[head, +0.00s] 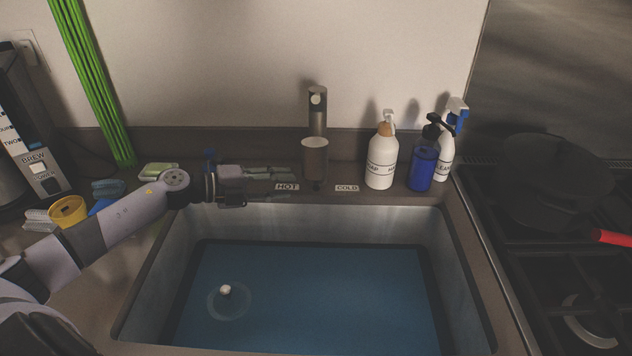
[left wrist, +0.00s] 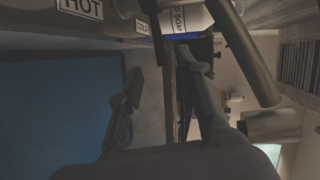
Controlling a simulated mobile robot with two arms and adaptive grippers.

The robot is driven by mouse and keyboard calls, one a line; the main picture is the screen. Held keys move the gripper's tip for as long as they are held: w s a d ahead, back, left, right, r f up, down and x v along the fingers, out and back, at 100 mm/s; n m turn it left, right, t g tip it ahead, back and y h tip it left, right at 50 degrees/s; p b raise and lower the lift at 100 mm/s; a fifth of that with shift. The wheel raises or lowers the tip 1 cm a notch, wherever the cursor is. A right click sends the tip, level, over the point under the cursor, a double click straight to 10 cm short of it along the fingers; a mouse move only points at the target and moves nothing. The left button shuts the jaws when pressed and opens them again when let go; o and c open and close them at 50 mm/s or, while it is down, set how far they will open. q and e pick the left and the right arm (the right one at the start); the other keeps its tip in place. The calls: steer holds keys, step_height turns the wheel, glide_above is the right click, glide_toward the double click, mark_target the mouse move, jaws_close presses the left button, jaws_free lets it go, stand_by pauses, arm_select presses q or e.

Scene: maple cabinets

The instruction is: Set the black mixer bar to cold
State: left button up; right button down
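The faucet (head: 317,120) stands behind the sink with a wide round body at its base. A small dark piece (head: 317,186), which looks like the black mixer bar, shows below that body between the HOT label (head: 287,187) and the COLD label (head: 347,188). Its exact angle is hard to tell. My left gripper (head: 288,173) is just left of the faucet body, pointing right. In the left wrist view the fingers (left wrist: 160,65) are apart with nothing between them. The HOT label (left wrist: 80,9) and COLD label (left wrist: 142,27) show there too. My right gripper is out of view.
A white soap bottle (head: 380,165), a blue bottle (head: 422,170) and a white spray bottle (head: 446,155) stand right of the faucet. The sink (head: 300,225) is in front. A yellow cup (head: 68,211) and sponges are left; the stove (head: 560,255) is right.

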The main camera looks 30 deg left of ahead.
mark_target(316, 183)
arm_select(q)
steer(key=p+x, duration=0.2)
steer(key=x, duration=0.7)
jaws_close()
stand_by(0.7)
